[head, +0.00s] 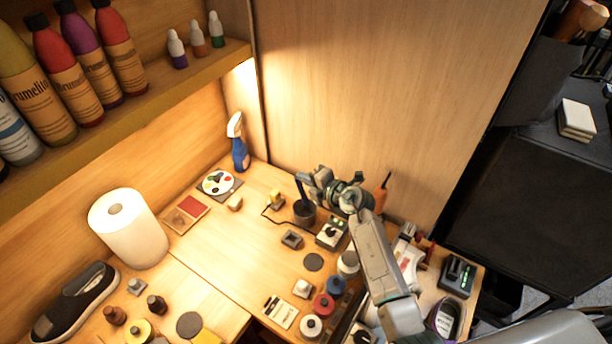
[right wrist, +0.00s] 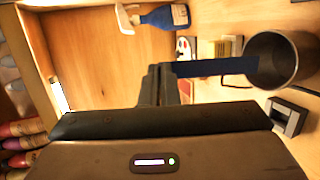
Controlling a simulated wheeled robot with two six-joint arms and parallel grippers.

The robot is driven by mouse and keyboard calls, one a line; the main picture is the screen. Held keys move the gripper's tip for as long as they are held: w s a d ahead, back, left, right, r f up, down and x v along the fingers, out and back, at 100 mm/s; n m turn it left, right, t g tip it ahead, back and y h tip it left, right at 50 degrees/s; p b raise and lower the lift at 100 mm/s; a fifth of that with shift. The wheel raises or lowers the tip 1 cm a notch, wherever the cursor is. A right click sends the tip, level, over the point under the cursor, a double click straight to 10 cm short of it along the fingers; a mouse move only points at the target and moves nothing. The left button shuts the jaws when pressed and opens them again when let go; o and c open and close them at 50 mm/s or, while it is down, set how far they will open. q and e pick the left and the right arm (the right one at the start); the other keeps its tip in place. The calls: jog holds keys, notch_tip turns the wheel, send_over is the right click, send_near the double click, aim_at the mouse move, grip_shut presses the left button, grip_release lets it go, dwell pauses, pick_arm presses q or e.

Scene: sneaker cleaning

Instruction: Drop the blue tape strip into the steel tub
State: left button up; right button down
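The blue tape strip (head: 301,190) hangs from my right gripper (head: 308,177), its lower end at the mouth of the steel tub (head: 304,215). In the right wrist view, the strip (right wrist: 215,67) runs from the closed fingertips (right wrist: 165,75) to the tub's open mouth, and its far end overlaps the near rim of the tub (right wrist: 290,62). The tub stands upright on the workbench. I cannot tell how far inside the strip's end is. My left gripper is out of view.
A small device with a green light (head: 331,233) stands close right of the tub. A blue spray bottle (head: 238,145) is at the back, a paper roll (head: 128,228) at left, and an orange-handled tool (head: 383,190) to the right. Bottles and jars crowd the front.

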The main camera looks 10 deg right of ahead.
aim_at(302, 189)
jog(key=shift+f+b, duration=1.35)
jog(key=shift+f, duration=1.5)
jog(key=c, duration=1.6)
grip_release()
jog(key=b+v, duration=0.1)
jog(key=v, duration=1)
jog(key=shift+b, duration=0.35)
